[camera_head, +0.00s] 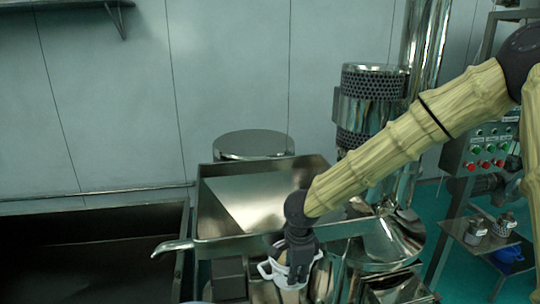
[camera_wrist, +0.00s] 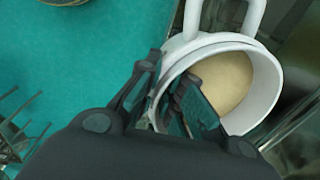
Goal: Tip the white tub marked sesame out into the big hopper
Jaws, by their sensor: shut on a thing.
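The white tub (camera_head: 268,271) is in front of the big hopper, at the lower middle of the head view. In the wrist view the tub (camera_wrist: 263,88) is round, with a white loop handle and tan contents inside. Its marking is not readable. My gripper (camera_head: 297,268) is shut on the tub's wall, one finger inside the rim and one outside; the fingers also show in the wrist view (camera_wrist: 170,76). The big hopper (camera_head: 210,214) is an open, shiny rectangular metal pan just behind the tub. The tub looks roughly upright, and its lower part is hidden.
A dark open tank (camera_head: 90,222) stands at the left. A shiny round drum (camera_head: 253,146) is behind the hopper. A perforated metal column (camera_head: 372,110) and a button panel (camera_head: 485,150) are at the right. A small table (camera_head: 485,243) holds metal containers. Green floor shows at the right.

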